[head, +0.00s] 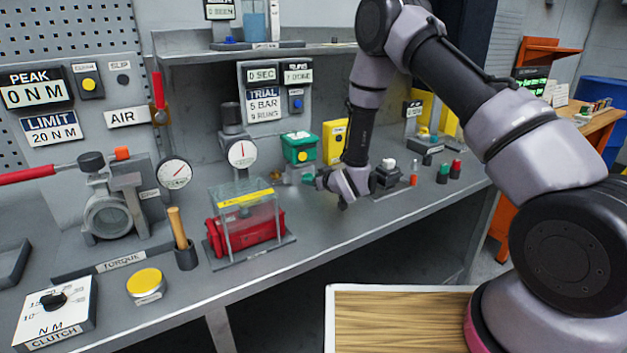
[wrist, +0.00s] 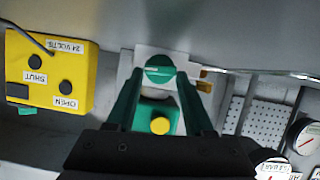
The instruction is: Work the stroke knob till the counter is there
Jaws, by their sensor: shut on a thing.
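My gripper (wrist: 160,72) is shut on a round green knob (wrist: 159,68), with one green finger on each side of it. In the head view my gripper (head: 312,180) is low over the bench at the back, and the knob is too small there to make out clearly. A green box with a yellow button (head: 300,149) stands just behind my gripper; it also shows between the fingers in the wrist view (wrist: 158,120). I cannot tell which display is the counter. One small display (head: 298,74) seems to read "DONE", its figure unclear; another (head: 413,109) is too small to read.
A yellow box (wrist: 50,75) with SHUT and OPEN buttons is beside my gripper. A dark block with a white top (head: 387,174) and small red and green pieces stand to the right. A clear guard over a red part (head: 246,218) stands to the left.

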